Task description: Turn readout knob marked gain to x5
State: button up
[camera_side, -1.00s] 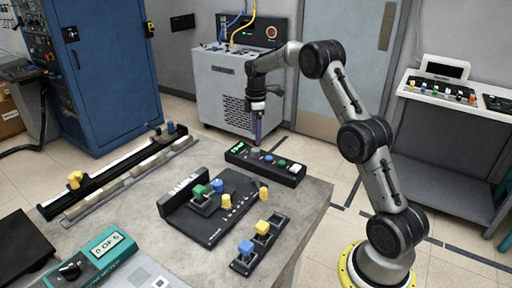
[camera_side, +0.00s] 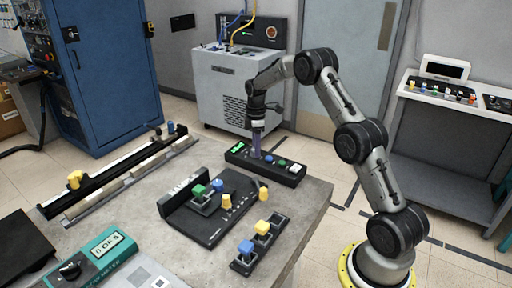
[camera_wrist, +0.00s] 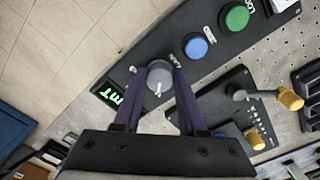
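The readout box (camera_side: 282,173) is a long black panel at the back edge of the table, with a lit green display (camera_side: 237,147) at its left end. In the wrist view, the grey round gain knob (camera_wrist: 158,88) sits beside the green display (camera_wrist: 110,95). Small white marks surround the knob, too small to read surely. My gripper (camera_wrist: 159,72) points down at the knob with one purple finger on each side of it. The fingers are apart, and I cannot tell whether they touch it. In the side view my gripper (camera_side: 256,157) hides most of the knob.
On the box beside the knob are a blue button (camera_wrist: 196,47) and a green button (camera_wrist: 237,17). A black panel with yellow knobs (camera_side: 218,225) stands in front of the box. A rail (camera_side: 120,172) lies to the left. Bare table shows between them.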

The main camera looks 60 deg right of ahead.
grip_shut()
jog(key=shift+m, duration=0.3)
jog(key=m, duration=0.6)
jog(key=shift+a, duration=0.1)
jog(key=m, duration=0.5)
jog(key=shift+m, duration=0.4)
jog(key=m, duration=0.5)
jog(key=shift+r, duration=0.1)
jog(key=shift+m, duration=0.4)
jog(key=o, duration=0.7)
grip_release()
jog(key=shift+a, duration=0.1)
